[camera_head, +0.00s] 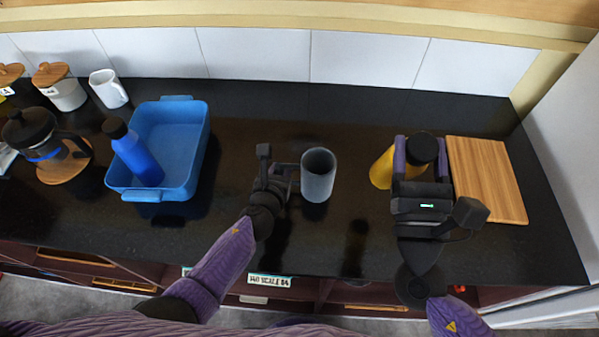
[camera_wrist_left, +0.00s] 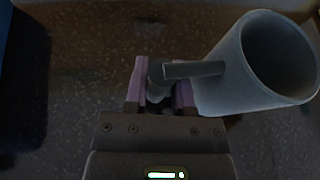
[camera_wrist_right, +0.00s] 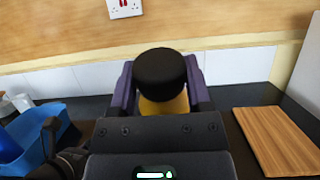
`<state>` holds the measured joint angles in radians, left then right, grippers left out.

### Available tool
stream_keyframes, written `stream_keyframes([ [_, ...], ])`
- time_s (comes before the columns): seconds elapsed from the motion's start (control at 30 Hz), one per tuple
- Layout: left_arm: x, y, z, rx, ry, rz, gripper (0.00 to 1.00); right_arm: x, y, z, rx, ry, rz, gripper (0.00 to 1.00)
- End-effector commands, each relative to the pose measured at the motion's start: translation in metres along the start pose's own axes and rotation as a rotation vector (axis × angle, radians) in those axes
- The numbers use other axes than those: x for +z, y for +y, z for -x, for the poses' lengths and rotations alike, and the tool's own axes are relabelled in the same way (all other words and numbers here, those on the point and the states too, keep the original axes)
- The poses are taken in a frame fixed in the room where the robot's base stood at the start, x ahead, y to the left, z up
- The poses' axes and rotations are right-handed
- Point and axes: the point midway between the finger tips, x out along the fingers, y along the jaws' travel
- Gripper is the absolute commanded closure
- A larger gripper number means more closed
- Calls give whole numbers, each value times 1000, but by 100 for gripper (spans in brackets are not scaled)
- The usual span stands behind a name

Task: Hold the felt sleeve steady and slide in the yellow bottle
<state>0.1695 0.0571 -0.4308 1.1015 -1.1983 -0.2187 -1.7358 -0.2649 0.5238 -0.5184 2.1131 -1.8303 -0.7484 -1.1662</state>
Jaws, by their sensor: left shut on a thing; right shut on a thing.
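The grey felt sleeve (camera_head: 318,175) stands upright and open at the top on the black counter, with its opening empty. My left gripper (camera_head: 281,172) is at its left side, shut on the sleeve's handle-like side tab; the sleeve and tab also show in the left wrist view (camera_wrist_left: 262,66). The yellow bottle (camera_head: 382,170) with a black cap is to the right of the sleeve, apart from it. My right gripper (camera_head: 415,158) is shut on the bottle near its cap; in the right wrist view the bottle (camera_wrist_right: 163,106) sits between the fingers.
A wooden board (camera_head: 487,180) lies just right of my right gripper. A blue tub (camera_head: 195,150) with a blue bottle (camera_head: 133,155) in it is at the left. A French press (camera_head: 45,148), canisters and a white mug (camera_head: 108,89) stand further left. Counter between sleeve and yellow bottle is clear.

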Motion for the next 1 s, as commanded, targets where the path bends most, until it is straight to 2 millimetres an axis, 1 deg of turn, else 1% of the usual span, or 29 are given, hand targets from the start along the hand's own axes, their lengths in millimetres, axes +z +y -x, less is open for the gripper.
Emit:
stream_keyframes([
  [0.07,4,1,1,3,-5,0,100,1,0,0,0,-2,0,100],
  [0.17,15,3,4,8,-15,-1,100,1,0,0,0,-2,0,100],
  [0.27,25,0,11,-3,-3,-3,100,1,0,0,0,-2,0,100],
  [0.3,38,2,14,0,-12,-7,100,1,0,0,0,-2,0,100],
  [0.37,50,0,21,-6,-4,-8,100,1,0,0,0,-2,0,100],
  [0.4,61,1,24,-1,-8,-6,100,1,0,0,0,-2,0,100],
  [0.5,79,0,32,-1,-5,-3,100,1,0,0,0,-2,0,100],
  [0.53,81,1,33,1,-4,-3,100,1,0,0,0,-2,0,100],
  [0.57,81,1,32,5,-4,-2,100,1,0,0,0,-2,0,100],
  [0.63,69,3,26,15,-6,3,100,1,0,0,0,-2,0,100],
  [0.8,32,1,12,4,2,1,100,1,0,0,0,-2,0,100],
  [0.9,23,0,10,-3,3,-1,100,1,0,0,0,-2,0,100],
  [1.0,18,1,7,0,0,0,100,1,0,0,0,-2,0,100],
])
